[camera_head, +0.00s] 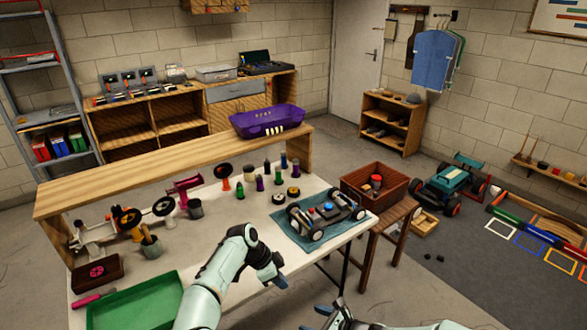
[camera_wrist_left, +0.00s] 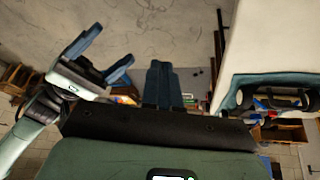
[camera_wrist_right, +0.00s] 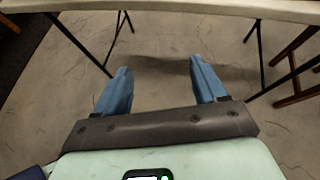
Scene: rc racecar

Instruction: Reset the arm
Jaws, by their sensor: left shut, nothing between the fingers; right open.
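My left arm reaches in over the front of the white table (camera_head: 335,240). My left gripper (camera_head: 280,281) points down beside the table's front edge, and its fingers are together and empty in the left wrist view (camera_wrist_left: 164,72). My right gripper (camera_head: 314,317) is low at the bottom edge of the head view, partly cut off. In the right wrist view (camera_wrist_right: 160,72) its two blue fingers are spread with only floor between them. It also shows at the left of the left wrist view (camera_wrist_left: 108,58). Neither gripper touches anything.
A car chassis (camera_head: 325,216) stands on a blue mat (camera_head: 297,241) on the table. A green tray (camera_head: 135,303) lies at the front left. A purple car body (camera_head: 267,121) sits on the raised shelf (camera_head: 180,163). A brown crate (camera_head: 398,182) rests on a stool at right.

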